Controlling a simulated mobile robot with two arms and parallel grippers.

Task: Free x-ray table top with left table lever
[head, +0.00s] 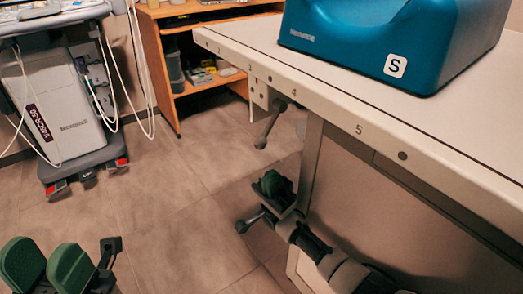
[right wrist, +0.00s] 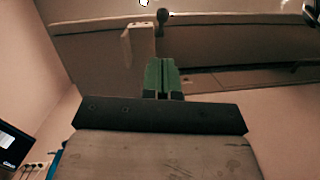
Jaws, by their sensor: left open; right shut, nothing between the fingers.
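The x-ray table top (head: 240,50) is pale, with numbers along its edge, and runs across the right of the head view. A dark lever (head: 270,122) with a knobbed end hangs from a pale bracket (head: 259,95) under its edge. A dark knob on a short stem, apparently this lever (right wrist: 162,17), shows beyond the fingertips in the right wrist view. My right gripper (head: 273,183) is shut and empty, below the lever and apart from it. Its green fingers (right wrist: 161,72) are together in the right wrist view. My left gripper (head: 46,266) is open and empty at the lower left.
A blue box marked S (head: 385,40) stands on the table top. The metal table base (head: 360,195) is close beside my right arm. A wooden shelf (head: 160,60) and a wheeled machine (head: 65,110) with hanging cables stand at the back left. The tiled floor (head: 165,195) between is clear.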

